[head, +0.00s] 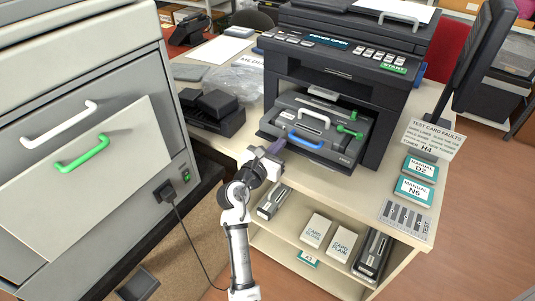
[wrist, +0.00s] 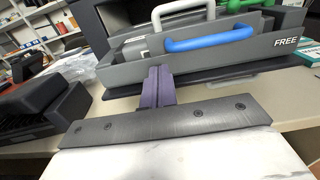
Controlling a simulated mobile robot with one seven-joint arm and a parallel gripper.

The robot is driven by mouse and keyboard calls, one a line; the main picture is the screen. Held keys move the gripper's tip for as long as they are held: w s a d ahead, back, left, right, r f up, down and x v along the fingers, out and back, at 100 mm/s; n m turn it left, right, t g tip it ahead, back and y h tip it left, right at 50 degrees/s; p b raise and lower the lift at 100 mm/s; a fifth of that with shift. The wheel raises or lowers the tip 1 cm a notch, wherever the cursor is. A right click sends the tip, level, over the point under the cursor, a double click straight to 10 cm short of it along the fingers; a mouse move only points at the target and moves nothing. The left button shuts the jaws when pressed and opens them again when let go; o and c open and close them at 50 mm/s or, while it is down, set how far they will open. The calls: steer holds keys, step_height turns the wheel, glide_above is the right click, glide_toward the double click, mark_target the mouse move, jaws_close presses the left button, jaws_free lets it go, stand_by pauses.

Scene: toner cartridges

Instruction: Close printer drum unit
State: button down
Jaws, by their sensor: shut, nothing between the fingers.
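The dark printer (head: 345,65) stands on the desk with its front open. The grey drum unit (head: 322,128) sticks out of the front opening, with a white handle, a blue handle (head: 305,139) and a green lever (head: 350,130). In the wrist view the drum unit (wrist: 130,60) lies just ahead, with the blue handle (wrist: 208,38) and the word FREE on its front. My gripper (head: 273,150) is at the left front of the drum unit. In the wrist view my gripper (wrist: 158,75) shows its purple fingers shut and empty, close to the unit's front; contact cannot be told.
A black device (head: 212,110) and a clear plastic bag (head: 235,82) lie left of the printer. Manuals (head: 417,178), a test card (head: 405,216) and a sign (head: 433,138) are at the right. A grey cabinet (head: 90,130) stands at the left. Shelves below hold cartridges and card packs.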

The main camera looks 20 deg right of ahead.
mark_target(291, 132)
steer(key=shift+x, duration=1.4)
steer(key=shift+p+x, duration=0.9)
steer(key=shift+x, duration=1.35)
steer(key=shift+s+a, duration=0.1)
steer(key=shift+a, duration=0.05)
